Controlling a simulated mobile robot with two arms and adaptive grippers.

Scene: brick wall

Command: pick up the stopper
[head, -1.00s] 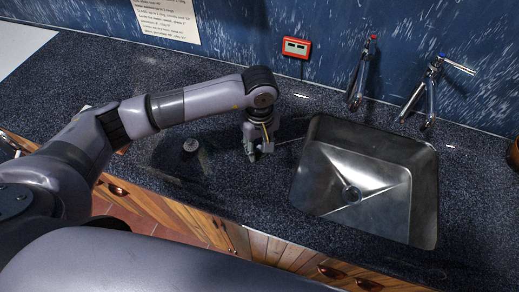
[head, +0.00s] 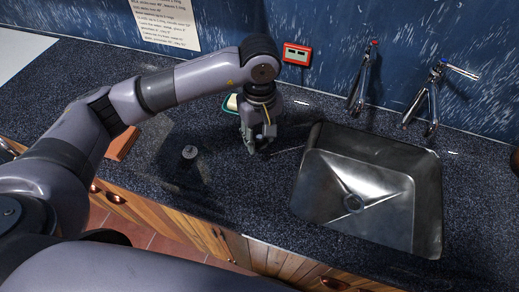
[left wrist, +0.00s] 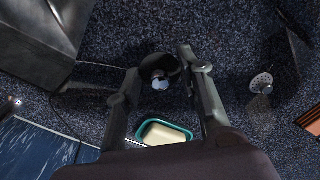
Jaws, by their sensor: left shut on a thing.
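The stopper (left wrist: 158,68) is a dark round piece with a shiny metal knob. In the left wrist view it sits between the two fingers of my left gripper (left wrist: 157,82). A thin chain runs from it to the left, toward the sink. In the head view my left gripper (head: 257,143) points down over the counter, just left of the sink, and is shut on the stopper, which is mostly hidden by the fingers there. I cannot tell whether the stopper is clear of the counter. My right gripper is not in view.
The steel sink (head: 375,175) lies to the right, with two taps behind it. A teal soap dish (left wrist: 165,132) is close to the gripper. A red-framed device (head: 296,54) is on the wall.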

